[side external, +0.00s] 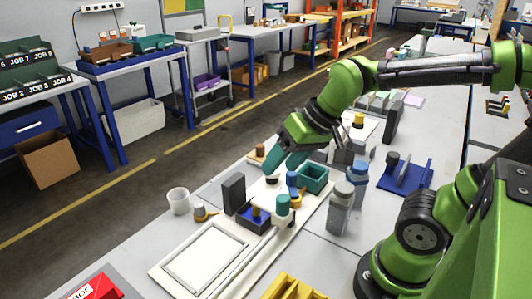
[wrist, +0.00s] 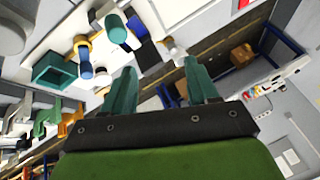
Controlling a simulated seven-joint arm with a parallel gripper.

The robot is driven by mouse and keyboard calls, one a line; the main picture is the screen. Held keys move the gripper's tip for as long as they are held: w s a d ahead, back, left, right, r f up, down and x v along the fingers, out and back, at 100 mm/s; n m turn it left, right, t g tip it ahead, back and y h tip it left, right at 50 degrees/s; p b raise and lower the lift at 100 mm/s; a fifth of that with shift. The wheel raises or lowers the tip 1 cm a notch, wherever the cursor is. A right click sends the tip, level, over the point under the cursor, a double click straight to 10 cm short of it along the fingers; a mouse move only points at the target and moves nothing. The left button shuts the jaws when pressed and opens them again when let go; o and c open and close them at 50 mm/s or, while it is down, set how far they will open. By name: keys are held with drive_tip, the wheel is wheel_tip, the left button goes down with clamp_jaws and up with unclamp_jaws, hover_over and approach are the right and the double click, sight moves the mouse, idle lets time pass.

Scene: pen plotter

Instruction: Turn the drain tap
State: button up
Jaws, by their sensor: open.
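My gripper (side external: 279,164) is open and empty, tilted down above the far side of the white plotter board (side external: 170,267). In the wrist view its two teal fingers (wrist: 159,68) stand wide apart with nothing between the tips. A blue upright piece with a yellow collar (side external: 292,183) stands beside an open teal box (side external: 313,180); it may be the drain tap, but I cannot tell for sure. In the wrist view this blue and yellow piece (wrist: 84,58) and the teal box (wrist: 54,72) lie left of the fingers, apart from them.
A teal-capped post (side external: 283,204), a dark blue holder (side external: 254,215) and a dark block (side external: 234,193) crowd the board. A white cup (side external: 179,201) and a small yellow-based piece (side external: 201,213) stand left.

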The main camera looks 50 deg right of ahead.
drive_tip(key=w+a+f+n+g, duration=0.1)
drive_tip(key=w+n+g, duration=0.1)
drive_tip(key=w, duration=0.4)
drive_tip(key=w+a+n+g, duration=0.1)
drive_tip(key=w+n, duration=0.2)
drive_tip(key=w, duration=0.3)
drive_tip(key=n+g+h, duration=0.2)
drive_tip(key=n+g, duration=0.1)
drive_tip(key=n, duration=0.7)
hover_over(198, 204)
wheel_tip(198, 204, down, 2)
drive_tip(key=f, duration=0.1)
wheel_tip(198, 204, down, 16)
drive_tip(key=shift+r, duration=0.1)
drive_tip(key=c, duration=1)
drive_tip(key=shift+c, duration=0.2)
